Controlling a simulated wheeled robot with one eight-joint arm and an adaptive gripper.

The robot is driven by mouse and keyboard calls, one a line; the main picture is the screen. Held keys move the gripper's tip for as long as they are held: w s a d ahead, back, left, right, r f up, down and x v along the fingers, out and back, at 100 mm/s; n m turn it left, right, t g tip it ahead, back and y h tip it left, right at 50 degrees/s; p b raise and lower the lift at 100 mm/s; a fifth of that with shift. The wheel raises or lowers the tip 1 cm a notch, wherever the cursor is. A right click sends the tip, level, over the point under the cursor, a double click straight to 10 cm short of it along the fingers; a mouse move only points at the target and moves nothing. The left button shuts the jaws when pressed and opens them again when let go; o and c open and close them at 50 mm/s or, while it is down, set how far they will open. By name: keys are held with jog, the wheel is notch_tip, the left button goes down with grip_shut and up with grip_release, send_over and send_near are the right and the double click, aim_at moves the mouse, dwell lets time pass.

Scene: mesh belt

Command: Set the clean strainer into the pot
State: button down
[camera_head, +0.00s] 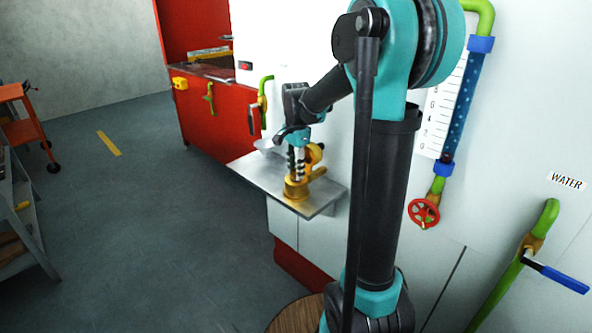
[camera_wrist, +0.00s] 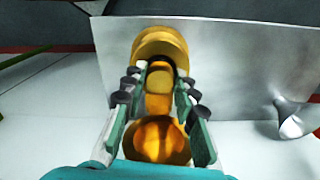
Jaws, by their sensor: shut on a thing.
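My gripper (camera_head: 296,176) is over a metal shelf, pointing down, with its fingers shut around a brass-coloured piece. In the wrist view the fingers of my gripper (camera_wrist: 158,88) close on both sides of this piece, which looks to be the strainer (camera_wrist: 158,78). A rounded brass part (camera_wrist: 157,138) shows nearer the camera, and it sticks out right of the fingers in the head view (camera_head: 316,153). A wider round brass body (camera_head: 297,189), perhaps the pot, stands at the fingertips on the shelf. I cannot tell whether these brass parts are joined or only touching. No mesh shows clearly.
The metal shelf (camera_head: 249,170) juts from a white wall. A pale, funnel-like bowl (camera_head: 265,145) is at its back left and shows in the wrist view (camera_wrist: 291,121). A green-handled valve (camera_head: 263,100) hangs behind.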

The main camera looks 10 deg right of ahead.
jog(key=c, duration=1.2)
grip_release()
jog(key=shift+f, duration=0.1)
notch_tip(320, 180, up, 12)
jog(key=s+d+f+n+t, duration=0.1)
jog(key=s+f+n, duration=0.3)
jog(key=s+f, duration=0.3)
jog(key=s+d+f+n+t, duration=0.1)
jog(key=s+f+n, duration=0.3)
jog(key=s+f, duration=0.3)
jog(key=s+d+f+n+t, duration=0.2)
jog(key=s+f+n, duration=0.3)
jog(key=s+f, duration=0.3)
jog(key=shift+d+f, duration=0.1)
jog(key=shift+f, duration=0.45)
